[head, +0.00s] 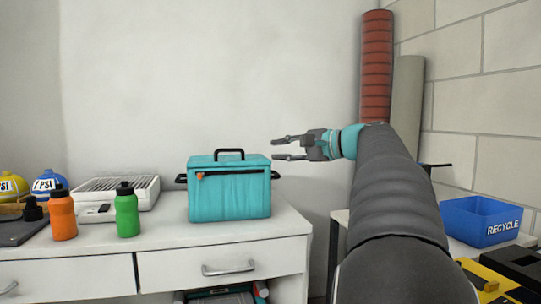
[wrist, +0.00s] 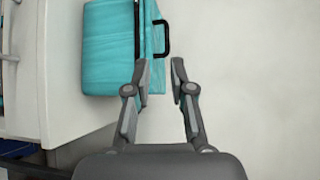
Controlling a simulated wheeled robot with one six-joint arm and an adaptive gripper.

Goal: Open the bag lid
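A teal soft-sided bag (head: 229,196) stands upright on the white cabinet top, near its right end. Its lid (head: 229,161) is closed and has a black carry handle (head: 229,153) on top. A dark zip strip with an orange pull (head: 200,176) runs along the upper front. My gripper (head: 273,150) is in the air to the right of the bag, at about lid height, with its fingers apart and empty. In the wrist view, the bag (wrist: 108,50) lies beyond the left finger, and the gripper (wrist: 162,65) shows a gap between its fingertips.
A green bottle (head: 127,212) and an orange bottle (head: 63,215) stand left of the bag on the cabinet top (head: 165,232). A white slatted box (head: 117,190) is behind them. A blue recycle bin (head: 485,220) is at the right. The wall is behind the bag.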

